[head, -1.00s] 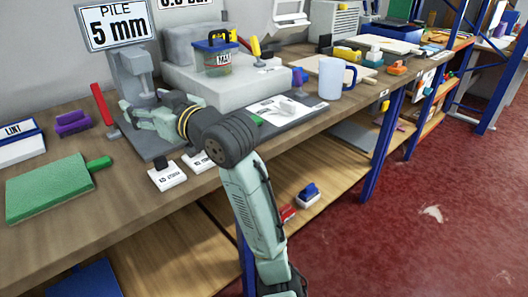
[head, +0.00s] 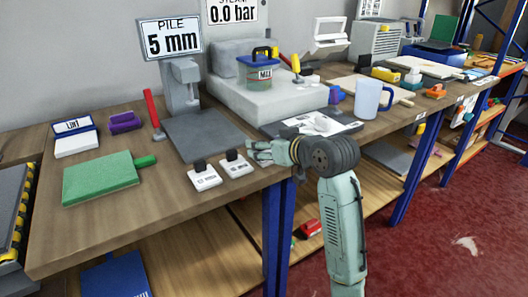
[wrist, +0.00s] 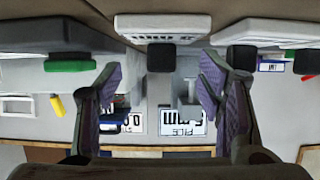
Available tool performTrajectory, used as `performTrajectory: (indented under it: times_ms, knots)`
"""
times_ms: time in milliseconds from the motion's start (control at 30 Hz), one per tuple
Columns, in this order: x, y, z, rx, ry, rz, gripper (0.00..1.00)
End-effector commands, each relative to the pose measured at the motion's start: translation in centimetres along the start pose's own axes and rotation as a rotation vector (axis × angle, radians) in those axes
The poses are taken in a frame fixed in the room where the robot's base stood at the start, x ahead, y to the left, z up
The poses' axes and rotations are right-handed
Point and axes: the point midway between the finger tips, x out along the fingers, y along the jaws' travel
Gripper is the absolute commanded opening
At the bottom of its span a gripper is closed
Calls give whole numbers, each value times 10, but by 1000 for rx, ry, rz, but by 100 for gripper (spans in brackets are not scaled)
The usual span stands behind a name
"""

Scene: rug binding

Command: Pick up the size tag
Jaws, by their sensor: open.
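Two small white tags with black knobs lie near the table's front edge in the head view: a left one (head: 204,177) and a right one (head: 236,165). Their print is too small to read, so I cannot tell which is the size tag. My gripper (head: 254,152) is open, just right of the right tag. In the wrist view, my open gripper (wrist: 160,84) has nothing held between its fingers. One tag (wrist: 163,26) with its black knob is centred ahead of the fingers there. Another tag (wrist: 268,33) is at the upper right.
A dark plate (head: 205,134) lies behind the tags, under the pile gauge (head: 182,85). A green board (head: 100,178) is at the left. Bare wood lies in front of the tags.

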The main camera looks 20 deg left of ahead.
Motion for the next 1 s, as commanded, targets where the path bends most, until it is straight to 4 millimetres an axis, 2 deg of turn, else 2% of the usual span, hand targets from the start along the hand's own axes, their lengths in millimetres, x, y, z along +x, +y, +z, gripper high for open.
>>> performTrajectory:
  times_ms: [200,500,1000]
  knots:
    - [30,-2,2,0,-1,-2,62]
    - [36,-2,3,0,0,0,62]
    - [35,-2,2,0,1,0,28]
